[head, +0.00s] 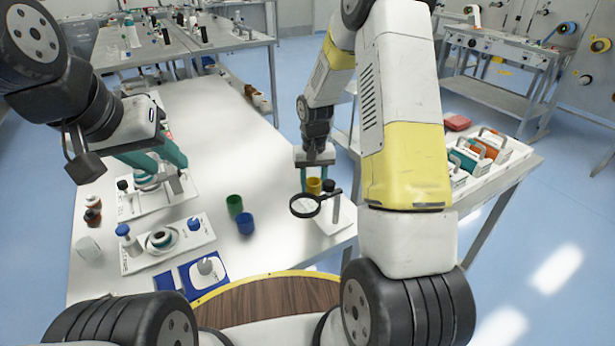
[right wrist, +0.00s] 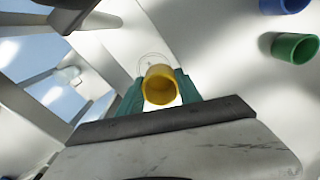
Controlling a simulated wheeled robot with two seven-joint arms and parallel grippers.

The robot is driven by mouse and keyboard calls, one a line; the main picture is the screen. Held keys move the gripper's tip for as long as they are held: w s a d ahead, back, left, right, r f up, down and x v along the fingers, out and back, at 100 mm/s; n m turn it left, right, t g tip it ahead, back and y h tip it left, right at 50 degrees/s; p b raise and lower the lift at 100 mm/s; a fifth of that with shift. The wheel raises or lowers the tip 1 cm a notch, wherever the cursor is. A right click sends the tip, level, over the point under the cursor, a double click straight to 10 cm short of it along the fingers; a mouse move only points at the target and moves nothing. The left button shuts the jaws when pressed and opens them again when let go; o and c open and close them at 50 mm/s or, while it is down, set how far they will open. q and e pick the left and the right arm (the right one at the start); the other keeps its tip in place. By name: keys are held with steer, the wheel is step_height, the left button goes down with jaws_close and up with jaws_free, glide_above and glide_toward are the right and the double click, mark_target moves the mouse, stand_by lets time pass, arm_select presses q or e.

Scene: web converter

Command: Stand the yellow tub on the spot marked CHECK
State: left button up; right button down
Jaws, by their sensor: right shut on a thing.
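The yellow tub (head: 314,186) is held between the teal fingers of my right gripper (head: 314,168), over the white board with the magnifier at the table's right side. In the right wrist view the yellow tub (right wrist: 160,84) sits between both fingertips, its open mouth towards the camera. A thin drawn outline (right wrist: 150,58) shows on the white surface just beyond the tub; no CHECK lettering is readable. I cannot tell whether the tub touches the surface. My left gripper (head: 158,163) is open and empty above a white board at the left.
A black-rimmed magnifier (head: 306,206) stands close in front of the yellow tub. A green tub (head: 235,205) and a blue tub (head: 245,223) stand to the left of it. Boards with blue-topped parts (head: 165,242) fill the front left. The table's middle back is clear.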

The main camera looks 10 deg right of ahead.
steer(key=f, duration=0.1)
steer(key=d+f, duration=0.1)
steer(key=shift+f, duration=0.4)
steer(key=shift+d+f, duration=0.1)
steer(key=shift+f, duration=0.25)
steer(key=shift+f, duration=0.15)
steer(key=c, duration=0.8)
jaws_free()
step_height(320, 180, up, 12)
step_height(320, 180, up, 15)
steer(key=t, duration=0.3)
glide_above(317, 193)
steer(key=s, duration=0.7)
steer(key=s+r+t, duration=0.1)
steer(key=s+r, duration=0.1)
steer(key=s, duration=0.3)
steer(key=s+a+r+t+y, duration=0.1)
steer(key=s+r, duration=0.1)
steer(key=s, duration=0.3)
steer(key=s+r+n+t+y, duration=0.1)
steer(key=s+r, duration=0.1)
steer(key=s, duration=0.3)
steer(key=shift+s+a, duration=0.15)
steer(key=shift+a, duration=0.25)
